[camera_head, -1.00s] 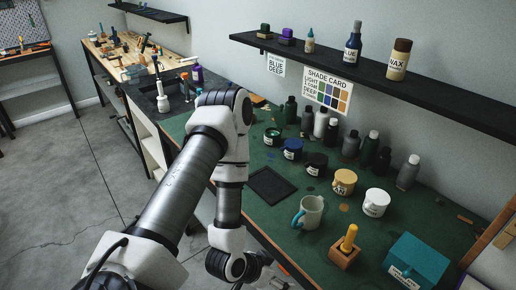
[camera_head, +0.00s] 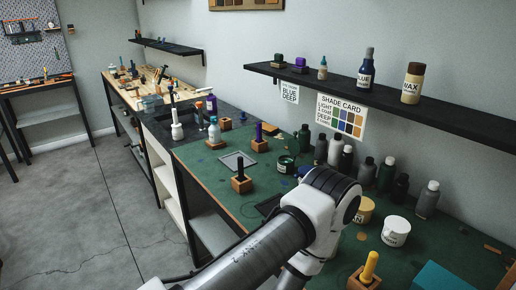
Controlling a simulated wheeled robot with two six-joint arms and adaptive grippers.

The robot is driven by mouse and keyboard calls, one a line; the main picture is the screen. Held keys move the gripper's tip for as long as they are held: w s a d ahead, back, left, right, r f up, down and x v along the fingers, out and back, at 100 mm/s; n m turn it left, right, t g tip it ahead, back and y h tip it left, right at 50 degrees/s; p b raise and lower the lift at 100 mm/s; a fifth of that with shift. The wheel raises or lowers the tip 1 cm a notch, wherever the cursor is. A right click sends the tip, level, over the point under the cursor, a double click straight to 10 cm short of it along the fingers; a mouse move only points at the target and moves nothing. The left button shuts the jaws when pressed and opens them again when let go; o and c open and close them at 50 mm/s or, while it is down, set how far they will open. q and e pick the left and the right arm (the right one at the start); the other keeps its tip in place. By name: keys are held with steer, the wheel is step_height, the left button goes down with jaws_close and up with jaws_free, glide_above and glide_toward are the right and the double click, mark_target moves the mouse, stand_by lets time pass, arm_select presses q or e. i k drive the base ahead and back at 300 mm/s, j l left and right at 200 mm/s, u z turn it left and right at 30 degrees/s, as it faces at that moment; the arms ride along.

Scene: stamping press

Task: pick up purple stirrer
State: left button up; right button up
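The purple stirrer (camera_head: 259,131) stands upright in a small wooden block (camera_head: 259,145) on the green worktop, near its far end by the wall. Only its dark purple upper part shows above the block. A similar block with a dark stirrer (camera_head: 241,168) stands nearer, to its left. A yellow stirrer (camera_head: 370,265) stands in a block at the lower right. One of my arms crosses the bottom of the view, below and right of the purple stirrer. Neither gripper shows.
Jars and bottles (camera_head: 386,172) line the wall side of the green worktop (camera_head: 212,168). A grey square tray (camera_head: 237,160) lies left of the purple stirrer. A black shelf (camera_head: 310,84) hangs above. Open floor (camera_head: 95,210) lies at left.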

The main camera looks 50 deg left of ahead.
mark_target(259, 140)
steer(key=k+u, duration=0.15)
steer(key=u, duration=0.3)
steer(key=k+u, duration=0.2)
steer(key=u, duration=0.25)
steer(key=k+u, duration=0.15)
steer(key=u, duration=0.35)
steer(key=i+l+u, duration=0.2)
steer(key=i+l, duration=0.3)
